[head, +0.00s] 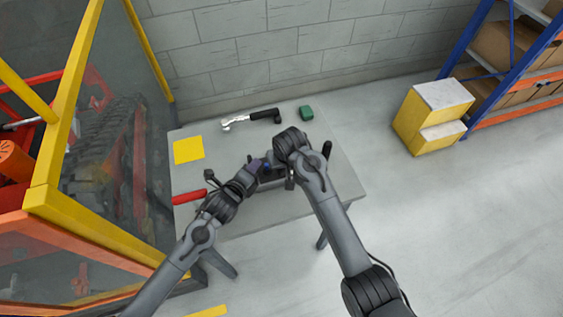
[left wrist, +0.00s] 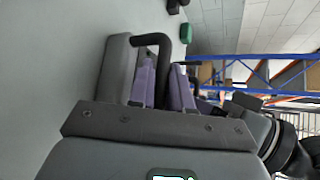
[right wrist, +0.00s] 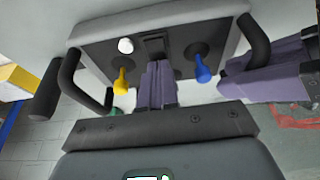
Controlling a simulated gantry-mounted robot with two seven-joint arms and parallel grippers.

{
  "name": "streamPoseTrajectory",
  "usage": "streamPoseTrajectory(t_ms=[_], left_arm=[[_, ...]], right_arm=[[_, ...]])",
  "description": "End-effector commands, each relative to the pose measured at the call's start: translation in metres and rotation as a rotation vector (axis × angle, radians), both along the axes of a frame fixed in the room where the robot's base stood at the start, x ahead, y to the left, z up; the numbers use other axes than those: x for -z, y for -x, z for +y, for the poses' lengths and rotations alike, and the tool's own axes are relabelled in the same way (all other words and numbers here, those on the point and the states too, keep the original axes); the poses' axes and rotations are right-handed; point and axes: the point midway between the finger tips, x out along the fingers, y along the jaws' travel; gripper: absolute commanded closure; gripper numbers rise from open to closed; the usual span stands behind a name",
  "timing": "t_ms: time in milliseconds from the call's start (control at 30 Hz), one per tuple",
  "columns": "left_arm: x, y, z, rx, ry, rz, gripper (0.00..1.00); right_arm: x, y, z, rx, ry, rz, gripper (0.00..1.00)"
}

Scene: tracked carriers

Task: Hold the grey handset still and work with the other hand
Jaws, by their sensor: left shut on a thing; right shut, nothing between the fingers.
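The grey handset (right wrist: 182,27) has black side handles, a yellow lever (right wrist: 121,78), a blue lever (right wrist: 202,70) and a white knob (right wrist: 126,46). In the head view the handset (head: 268,181) is mostly hidden by my arms above the table. My left gripper (left wrist: 166,80) is shut on one black side handle (left wrist: 164,45), which passes between its purple fingers. My right gripper (right wrist: 159,75) is shut and empty, its fingertips at the dark slot in the middle of the handset face, between the two levers. I cannot tell whether they touch it.
On the grey table (head: 185,180) lie a yellow square (head: 188,150), a black-handled metal tool (head: 250,119), a green block (head: 306,113) and a red-handled item (head: 188,197). A yellow-framed enclosure (head: 50,150) stands close at left. Open floor lies to the right.

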Motion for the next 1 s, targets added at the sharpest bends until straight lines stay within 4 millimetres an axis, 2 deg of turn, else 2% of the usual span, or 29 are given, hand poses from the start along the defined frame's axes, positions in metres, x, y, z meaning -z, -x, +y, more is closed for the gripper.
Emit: streamPoseTrajectory(t_ms=[667,1000], left_arm=[[-0.0003,-0.0001,-0.0002,0.000,0.000,-0.001,1.00],[-0.0005,-0.0004,0.0000,0.000,0.000,-0.001,1.00]], right_arm=[[0.0041,-0.0011,0.0004,0.000,0.000,0.001,1.00],[0.0043,0.0081,-0.0029,0.000,0.001,0.003,1.00]])
